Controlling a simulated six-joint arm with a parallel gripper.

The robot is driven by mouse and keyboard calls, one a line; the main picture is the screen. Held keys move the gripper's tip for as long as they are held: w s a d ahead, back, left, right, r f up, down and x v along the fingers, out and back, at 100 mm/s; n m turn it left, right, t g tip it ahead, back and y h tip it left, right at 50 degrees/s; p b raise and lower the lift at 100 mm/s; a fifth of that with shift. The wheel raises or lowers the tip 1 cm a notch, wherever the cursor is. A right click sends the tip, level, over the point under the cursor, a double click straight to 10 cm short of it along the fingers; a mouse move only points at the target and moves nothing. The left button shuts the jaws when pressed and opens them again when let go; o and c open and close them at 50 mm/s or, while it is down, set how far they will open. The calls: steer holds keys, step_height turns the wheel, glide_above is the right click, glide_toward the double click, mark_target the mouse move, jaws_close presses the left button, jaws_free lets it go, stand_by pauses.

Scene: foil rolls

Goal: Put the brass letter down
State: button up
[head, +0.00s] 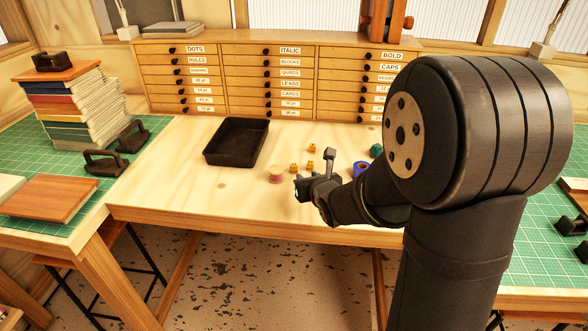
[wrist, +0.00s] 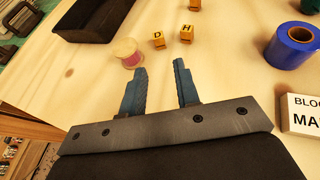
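Brass-yellow letter cubes lie on the wooden table. One marked D (wrist: 157,39) and one marked H (wrist: 186,34) sit close together ahead of my gripper; a third (wrist: 195,4) is farther off, cut by the wrist view's top edge. In the head view all three (head: 294,168) (head: 311,165) (head: 313,147) show just beyond my gripper. My gripper (wrist: 160,75) is open, with nothing between its two blue fingers. In the head view my gripper (head: 300,186) is over the table's front part.
A pink thread spool (wrist: 127,52) stands just left of the cubes. A blue roll (wrist: 292,45) and a lettered card (wrist: 301,115) are at right. A black tray (head: 236,141) lies back left. A drawer cabinet (head: 270,80) closes off the back. Table between tray and front edge is clear.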

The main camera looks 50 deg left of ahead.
glide_toward(295, 166)
steer(key=x, duration=0.5)
steer(key=shift+w+a+f, duration=0.1)
steer(key=shift+a, duration=0.05)
steer(key=shift+x, duration=2.55)
steer(key=shift+c, duration=0.4)
jaws_close()
